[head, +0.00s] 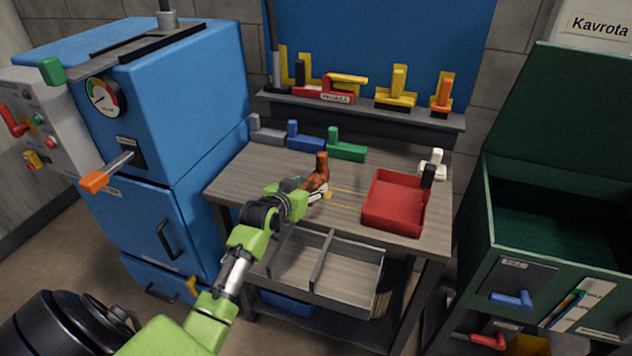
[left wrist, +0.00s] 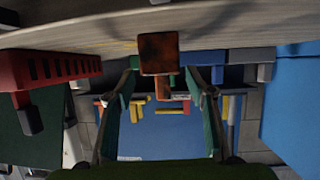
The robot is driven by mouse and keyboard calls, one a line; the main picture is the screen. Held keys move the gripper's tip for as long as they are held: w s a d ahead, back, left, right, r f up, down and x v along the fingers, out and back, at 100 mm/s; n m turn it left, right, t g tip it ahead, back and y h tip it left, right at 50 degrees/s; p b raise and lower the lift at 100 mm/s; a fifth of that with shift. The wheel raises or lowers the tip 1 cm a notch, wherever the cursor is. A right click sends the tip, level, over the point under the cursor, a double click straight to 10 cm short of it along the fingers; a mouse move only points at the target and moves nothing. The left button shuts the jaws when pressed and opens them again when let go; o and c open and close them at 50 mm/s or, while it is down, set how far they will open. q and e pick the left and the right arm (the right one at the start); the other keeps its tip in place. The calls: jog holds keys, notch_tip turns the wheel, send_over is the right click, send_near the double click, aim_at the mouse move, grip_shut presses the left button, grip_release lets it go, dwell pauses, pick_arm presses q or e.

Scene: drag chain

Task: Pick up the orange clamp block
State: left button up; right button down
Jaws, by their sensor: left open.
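The orange clamp block (head: 321,168), brownish orange with an upright post, stands on the workbench (head: 240,178). My left gripper (head: 316,192) is open at the near side of the block. In the left wrist view the picture is upside down, and the block (left wrist: 158,52) shows between and just beyond the two open fingers (left wrist: 164,80). I cannot tell whether a finger touches it. Part of the block's base is hidden by my gripper in the head view. My right gripper is not in view.
Grey (head: 266,135), blue (head: 304,139) and green (head: 346,151) clamp blocks line the bench's back. A red tray (head: 378,222) lies to the right, near a white block (head: 433,168). A divided drawer (head: 345,290) juts out in front. A shelf (head: 360,106) hangs behind.

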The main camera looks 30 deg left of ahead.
aim_at(315, 179)
pick_arm(q)
jog(key=shift+w+a, duration=0.1)
jog(key=shift+w, duration=0.4)
jog(key=x, duration=0.4)
jog(key=shift+w+p, duration=0.1)
jog(key=shift+p, duration=0.3)
jog(key=shift+r, duration=0.1)
grip_shut()
